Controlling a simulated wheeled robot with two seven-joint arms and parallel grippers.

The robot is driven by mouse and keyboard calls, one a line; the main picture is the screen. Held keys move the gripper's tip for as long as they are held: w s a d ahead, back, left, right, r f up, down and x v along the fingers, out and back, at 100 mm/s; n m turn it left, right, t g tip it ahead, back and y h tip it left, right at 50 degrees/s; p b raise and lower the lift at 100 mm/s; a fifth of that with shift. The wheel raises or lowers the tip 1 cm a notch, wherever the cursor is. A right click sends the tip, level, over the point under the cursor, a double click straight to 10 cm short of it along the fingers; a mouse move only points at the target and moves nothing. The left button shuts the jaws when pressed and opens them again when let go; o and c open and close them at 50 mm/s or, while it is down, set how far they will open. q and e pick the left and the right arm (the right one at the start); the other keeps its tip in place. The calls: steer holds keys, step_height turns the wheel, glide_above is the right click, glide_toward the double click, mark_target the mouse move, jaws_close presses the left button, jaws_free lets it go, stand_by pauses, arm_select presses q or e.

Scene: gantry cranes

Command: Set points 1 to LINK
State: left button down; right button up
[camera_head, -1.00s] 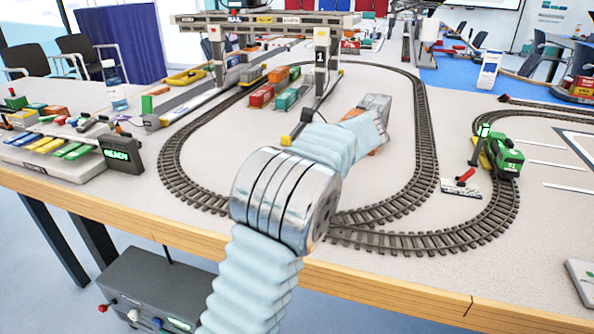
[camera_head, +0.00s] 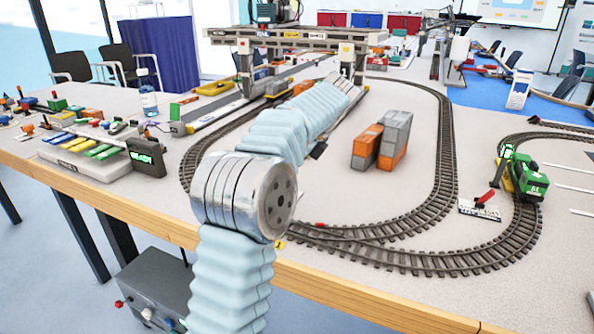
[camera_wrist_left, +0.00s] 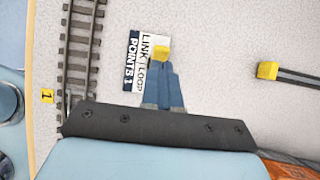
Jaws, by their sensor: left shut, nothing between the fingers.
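The points 1 label (camera_wrist_left: 134,66), white and dark blue with LINK and LOOP printed on it, lies beside the track in the left wrist view. The lever of points 1 cannot be made out. In the head view my left arm hides the label and most of the gripper. A small red bit (camera_head: 320,225) shows at the front track there; I cannot tell what it belongs to. My right gripper is not in view.
An oval track (camera_head: 447,150) runs round grey and orange containers (camera_head: 397,132). A gantry crane (camera_head: 290,40) stands behind my arm. A yellow tag 1 (camera_wrist_left: 47,95) is near the table's front edge. A green locomotive (camera_head: 530,182) and a red lever (camera_head: 488,197) are at right.

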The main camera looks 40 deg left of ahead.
arm_select(q)
steer(key=shift+r, duration=0.5)
steer(key=s+v, duration=0.1)
steer(key=v, duration=0.6)
steer(key=shift+w+d+r, duration=0.15)
steer(key=shift+w+r, duration=0.05)
steer(key=shift+w, duration=0.35)
